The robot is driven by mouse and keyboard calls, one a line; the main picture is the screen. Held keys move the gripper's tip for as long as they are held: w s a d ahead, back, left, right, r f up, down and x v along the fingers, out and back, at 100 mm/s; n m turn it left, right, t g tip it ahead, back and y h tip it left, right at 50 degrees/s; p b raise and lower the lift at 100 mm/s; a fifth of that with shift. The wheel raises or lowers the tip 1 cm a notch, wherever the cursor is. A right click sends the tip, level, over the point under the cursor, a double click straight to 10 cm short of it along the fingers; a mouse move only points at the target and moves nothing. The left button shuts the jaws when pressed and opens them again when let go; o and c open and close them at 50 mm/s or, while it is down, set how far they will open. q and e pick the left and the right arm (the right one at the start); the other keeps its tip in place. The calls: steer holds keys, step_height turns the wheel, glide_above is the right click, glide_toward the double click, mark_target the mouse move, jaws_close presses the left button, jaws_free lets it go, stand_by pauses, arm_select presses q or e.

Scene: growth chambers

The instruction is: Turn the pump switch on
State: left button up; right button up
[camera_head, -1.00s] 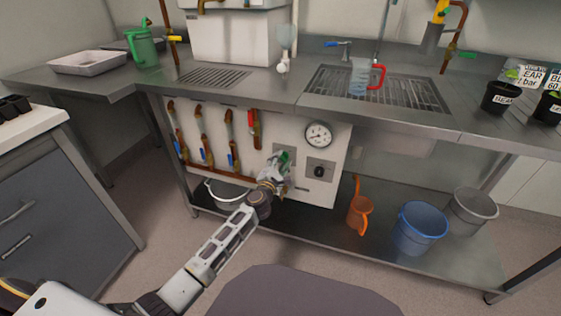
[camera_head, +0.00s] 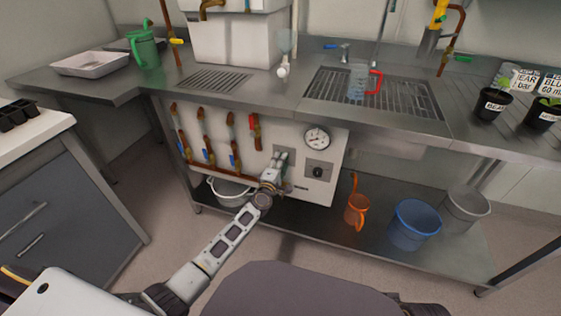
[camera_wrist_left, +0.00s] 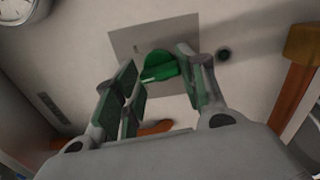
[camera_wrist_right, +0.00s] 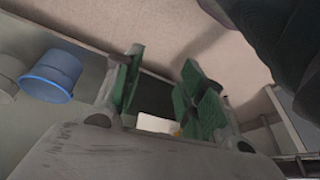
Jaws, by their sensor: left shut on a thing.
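A white panel (camera_head: 295,189) under the steel bench carries a round gauge (camera_head: 316,138) and a black knob on a grey plate (camera_head: 318,171). Left of these, my left gripper (camera_head: 281,158) is at another grey plate, which it mostly hides. In the left wrist view a green knob (camera_wrist_left: 158,66) sits on that grey plate (camera_wrist_left: 126,40). My left gripper (camera_wrist_left: 160,85) is shut on the green knob, with fingers on both sides. I cannot read any label on either control. My right gripper (camera_wrist_right: 158,88) is open and empty, away from the panel.
Copper pipes with coloured valve handles (camera_head: 208,150) run on the panel's left.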

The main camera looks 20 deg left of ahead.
arm_select(q)
steer(key=shift+d+f+m+p, duration=0.1)
steer(key=shift+m+p, duration=3.15)
steer(key=shift+m, duration=1.95)
arm_select(e)
step_height(320, 180, down, 9)
steer(key=s+d+g+h, duration=0.1)
steer(key=g, duration=0.1)
steer(key=shift+d+r, duration=0.15)
steer(key=shift+d, duration=0.25)
steer(key=shift+s, duration=0.1)
arm_select(q)
steer(key=o, duration=1)
steer(key=shift+o, duration=0.2)
steer(key=shift+s, duration=0.1)
steer(key=s, duration=1.1)
steer(key=shift+s+a, duration=0.25)
steer(key=shift+s, duration=0.15)
